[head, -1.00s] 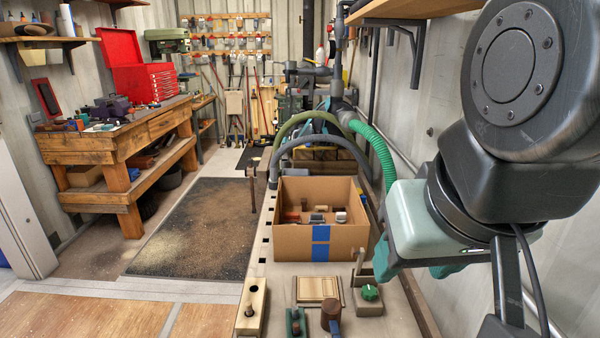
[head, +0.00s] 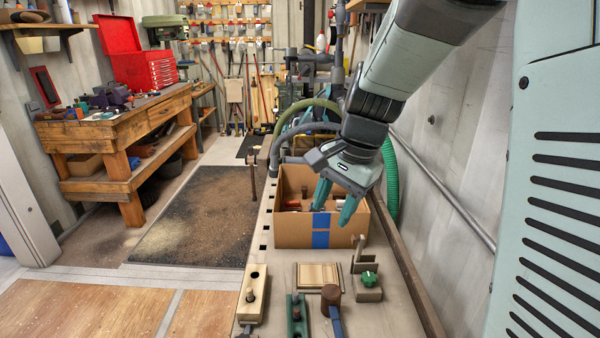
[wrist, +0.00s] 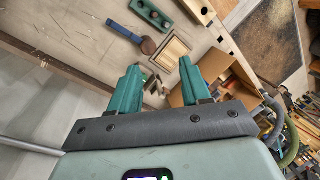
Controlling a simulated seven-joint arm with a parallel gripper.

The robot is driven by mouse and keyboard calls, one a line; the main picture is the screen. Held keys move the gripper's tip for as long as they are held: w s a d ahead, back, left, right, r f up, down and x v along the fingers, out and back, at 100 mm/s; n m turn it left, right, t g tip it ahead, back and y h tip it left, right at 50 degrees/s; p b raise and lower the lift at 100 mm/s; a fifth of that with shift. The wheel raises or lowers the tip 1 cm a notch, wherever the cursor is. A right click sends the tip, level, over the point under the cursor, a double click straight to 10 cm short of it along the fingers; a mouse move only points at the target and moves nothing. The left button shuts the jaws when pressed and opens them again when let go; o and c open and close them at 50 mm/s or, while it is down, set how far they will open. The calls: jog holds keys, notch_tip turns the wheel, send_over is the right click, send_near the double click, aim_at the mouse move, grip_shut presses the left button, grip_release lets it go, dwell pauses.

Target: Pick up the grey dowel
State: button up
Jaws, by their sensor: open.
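My gripper (head: 331,216) has two teal fingers spread apart, with nothing between them. In the head view they hang in front of the right part of the cardboard box (head: 292,236) and cover some of its inside. In the wrist view the gripper (wrist: 159,64) is open, with the box (wrist: 241,73) beyond the right finger. I cannot single out the grey dowel with certainty. Small pieces lie in the box, including an upright brown one (head: 304,191). A greyish-brown peg (head: 250,294) stands in a pale wooden block (head: 256,277) on the bench.
Near the front of the bench are a green block (head: 297,327), a mallet (head: 331,296), a wooden panel (head: 312,277) and a block with a green knob (head: 369,279). Hoses arch behind the box. The wall and a rail are close on the right.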

jog(key=w+a+f+m+g+y, duration=0.15)
jog(key=w+f, duration=0.25)
jog(key=f, duration=0.4)
jog(key=w+a+f+m+g, duration=0.1)
jog(key=w+f+m, duration=0.25)
jog(key=f, duration=0.35)
jog(key=m, duration=0.2)
send_near(297, 293)
jog(key=x, duration=0.3)
jog(key=shift+w+a+f+y, duration=0.2)
jog(key=shift+a+f+y, duration=0.05)
jog(key=shift+f, duration=0.1)
jog(key=shift+d+x, duration=0.2)
jog(key=shift+x, duration=2.55)
jog(key=shift+s, duration=0.2)
grip_shut()
